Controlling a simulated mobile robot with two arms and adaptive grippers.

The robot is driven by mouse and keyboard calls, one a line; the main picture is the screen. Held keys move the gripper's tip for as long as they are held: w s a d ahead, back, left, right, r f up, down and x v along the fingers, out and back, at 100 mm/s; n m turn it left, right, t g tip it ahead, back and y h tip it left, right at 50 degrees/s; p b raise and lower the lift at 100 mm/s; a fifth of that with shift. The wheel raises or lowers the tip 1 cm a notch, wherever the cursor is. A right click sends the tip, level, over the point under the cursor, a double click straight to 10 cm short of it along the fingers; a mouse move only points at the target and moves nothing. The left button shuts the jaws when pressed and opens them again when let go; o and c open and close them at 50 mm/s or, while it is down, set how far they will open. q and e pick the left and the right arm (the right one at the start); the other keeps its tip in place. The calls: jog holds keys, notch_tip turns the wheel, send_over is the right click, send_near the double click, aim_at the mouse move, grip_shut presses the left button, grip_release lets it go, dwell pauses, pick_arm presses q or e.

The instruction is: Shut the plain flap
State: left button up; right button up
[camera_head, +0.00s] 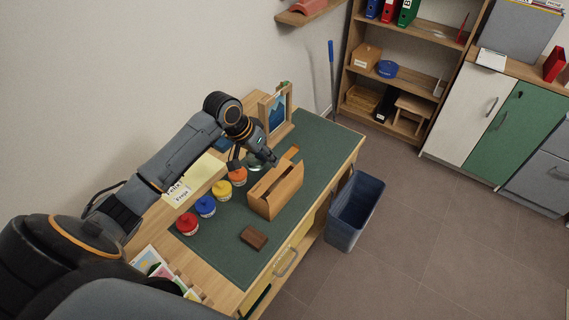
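A brown box (277,194) stands on the green mat of the desk. Its top shows a dark gap, with upright panels along the long sides; which panel is the plain flap is too small to tell. A lighter orange-brown piece (291,152) sticks up behind the box's far end. My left gripper (271,162) comes in from the left, pointing down just behind the box's far left corner. Its fingers are small and dark, so I cannot tell whether they are open, or whether they touch the box. My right gripper is not in view.
Red (187,224), blue (205,206), yellow (221,190) and orange (237,176) jars line the mat left of the box. A brown block (254,237) lies in front. A picture frame (277,110) stands behind. A bin (354,212) is on the floor beside the desk.

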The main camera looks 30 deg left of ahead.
pick_arm(q)
jog(key=p, duration=0.1)
send_over(285, 179)
jog(key=s+a, duration=0.1)
jog(key=s, duration=0.1)
notch_tip(285, 179, down, 5)
jog(key=x, duration=0.6)
jog(key=shift+a+f+p, duration=0.2)
jog(key=shift+f+p, duration=0.15)
jog(key=shift+w+f, duration=0.1)
jog(key=shift+f, duration=0.2)
jog(key=shift+c, duration=0.6)
jog(key=c, duration=0.3)
grip_shut()
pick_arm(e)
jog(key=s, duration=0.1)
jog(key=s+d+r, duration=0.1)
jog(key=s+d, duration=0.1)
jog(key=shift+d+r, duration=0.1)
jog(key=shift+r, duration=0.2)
